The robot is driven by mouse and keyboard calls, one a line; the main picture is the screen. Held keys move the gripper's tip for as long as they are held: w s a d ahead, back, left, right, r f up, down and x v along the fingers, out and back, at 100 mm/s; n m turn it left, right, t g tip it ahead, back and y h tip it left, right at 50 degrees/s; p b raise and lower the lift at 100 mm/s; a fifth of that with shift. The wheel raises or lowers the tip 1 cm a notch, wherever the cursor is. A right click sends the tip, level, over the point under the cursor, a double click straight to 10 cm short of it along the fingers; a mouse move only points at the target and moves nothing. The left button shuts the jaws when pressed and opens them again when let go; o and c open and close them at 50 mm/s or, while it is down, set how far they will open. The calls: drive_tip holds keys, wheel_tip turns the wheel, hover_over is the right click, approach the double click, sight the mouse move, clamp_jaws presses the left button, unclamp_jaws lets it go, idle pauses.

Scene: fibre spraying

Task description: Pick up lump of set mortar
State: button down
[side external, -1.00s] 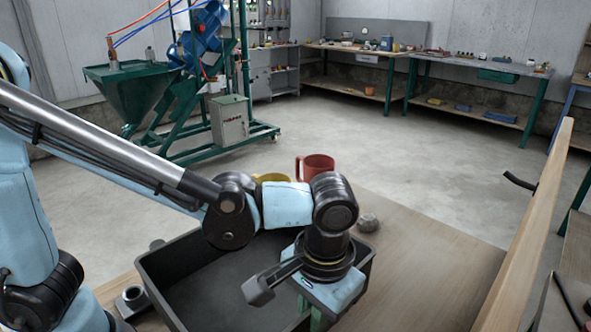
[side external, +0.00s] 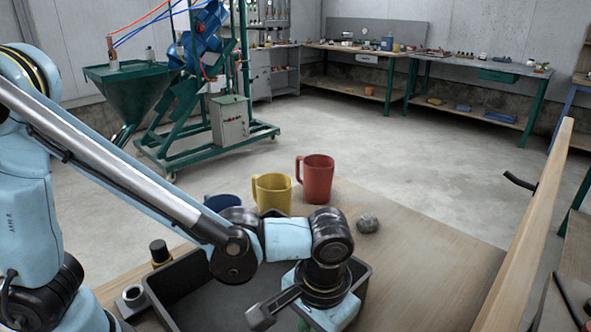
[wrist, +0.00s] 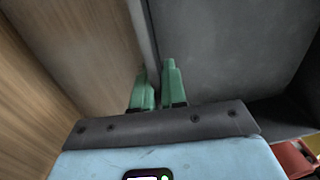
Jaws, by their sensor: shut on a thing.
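The lump of set mortar (side external: 368,223) is a small grey rounded stone-like piece. It rests on the wooden table past the tray's far right corner, apart from my gripper, and I cannot make it out in the wrist view. My gripper (wrist: 157,75) has two green fingers, pointing down at the tray's right side. In the wrist view the wall of the dark grey tray (wrist: 149,35) runs between the fingers, and they appear shut on it. In the side view my wrist hides most of the fingers and part of the tray (side external: 163,284).
A red mug (side external: 318,180), a yellow mug (side external: 273,193) and a blue mug (side external: 221,202) stand behind the tray. A black cylinder (side external: 160,252) and a grey ring-shaped part (side external: 133,297) are at its left. The table right of the lump is clear.

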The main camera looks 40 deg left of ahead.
drive_tip(key=c, duration=1.2)
unclamp_jaws()
wheel_tip(320, 180, up, 11)
drive_tip(key=a+t, duration=0.2)
drive_tip(key=a, duration=0.4)
drive_tip(key=w+a+f+t, duration=0.1)
drive_tip(key=a+t, duration=0.1)
drive_tip(key=a, duration=0.5)
drive_tip(key=w+a+f+t+h, duration=0.1)
drive_tip(key=a+t, duration=0.1)
drive_tip(key=a, duration=0.4)
drive_tip(key=shift+a+t, duration=0.3)
drive_tip(key=shift+o, duration=0.5)
drive_tip(key=shift+a, duration=0.4)
drive_tip(key=shift+o, duration=1.4)
drive_tip(key=shift+a+f+t, duration=0.1)
drive_tip(key=shift+a+t, duration=0.05)
drive_tip(key=shift+t, duration=0.15)
drive_tip(key=o, duration=0.7)
